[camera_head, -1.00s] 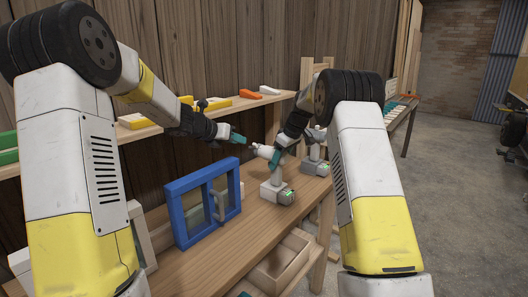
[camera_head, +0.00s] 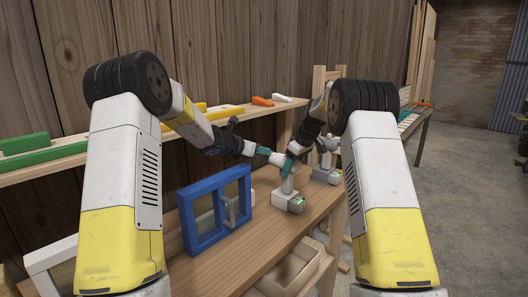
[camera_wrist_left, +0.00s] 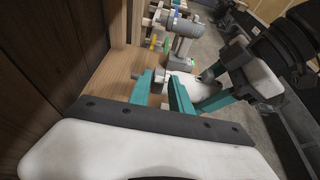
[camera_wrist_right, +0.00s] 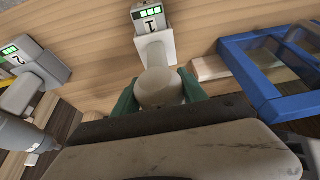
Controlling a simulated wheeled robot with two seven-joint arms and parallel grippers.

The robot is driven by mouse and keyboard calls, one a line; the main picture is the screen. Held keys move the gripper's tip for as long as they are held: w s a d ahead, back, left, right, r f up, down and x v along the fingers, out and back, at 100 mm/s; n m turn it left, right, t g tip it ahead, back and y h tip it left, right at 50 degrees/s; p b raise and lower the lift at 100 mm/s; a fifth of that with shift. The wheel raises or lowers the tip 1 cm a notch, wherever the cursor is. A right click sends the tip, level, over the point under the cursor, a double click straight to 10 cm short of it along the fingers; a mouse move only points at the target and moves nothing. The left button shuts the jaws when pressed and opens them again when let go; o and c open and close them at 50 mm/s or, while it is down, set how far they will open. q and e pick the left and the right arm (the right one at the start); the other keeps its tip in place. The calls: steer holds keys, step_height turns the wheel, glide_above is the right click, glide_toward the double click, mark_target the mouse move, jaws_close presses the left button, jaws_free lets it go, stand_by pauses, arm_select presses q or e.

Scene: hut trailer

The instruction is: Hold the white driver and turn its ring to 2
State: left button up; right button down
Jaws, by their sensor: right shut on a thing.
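My left gripper (camera_head: 264,151) is at the driver's nose end. The ring itself is hard to make out, and contact is unclear.
A blue frame (camera_head: 190,222) stands left of the drivers. A shelf (camera_head: 230,114) runs along the wall. An open wooden box (camera_head: 290,268) is below.

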arm_select(q)
steer(key=shift+x, duration=0.9)
steer(key=shift+c, duration=0.3)
jaws_close()
